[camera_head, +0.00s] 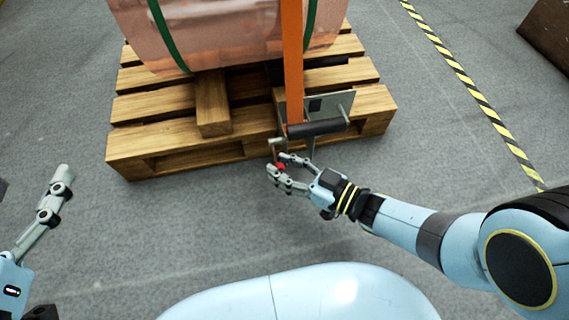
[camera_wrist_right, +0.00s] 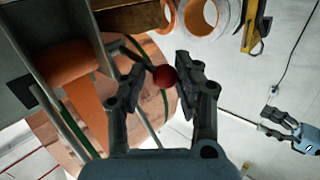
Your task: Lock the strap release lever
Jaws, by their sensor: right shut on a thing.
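The strap release lever ends in a red ball knob (camera_head: 281,167), which also shows in the right wrist view (camera_wrist_right: 163,76). My right gripper (camera_head: 280,172) has its fingers closed around this knob in front of the pallet. In the right wrist view, the fingertips sit on either side of the knob. The lever's thin rod (camera_head: 274,150) runs up from the knob toward the bracket (camera_head: 343,104) with its black roller (camera_head: 318,128). An orange strap (camera_head: 292,60) rises from there over the copper roll.
The copper foil roll (camera_head: 220,40) with green bands lies on a wooden pallet (camera_head: 160,137). Yellow and black floor tape (camera_head: 470,85) runs along the right, near a brown box (camera_head: 550,35). The grey floor in front of the pallet is clear.

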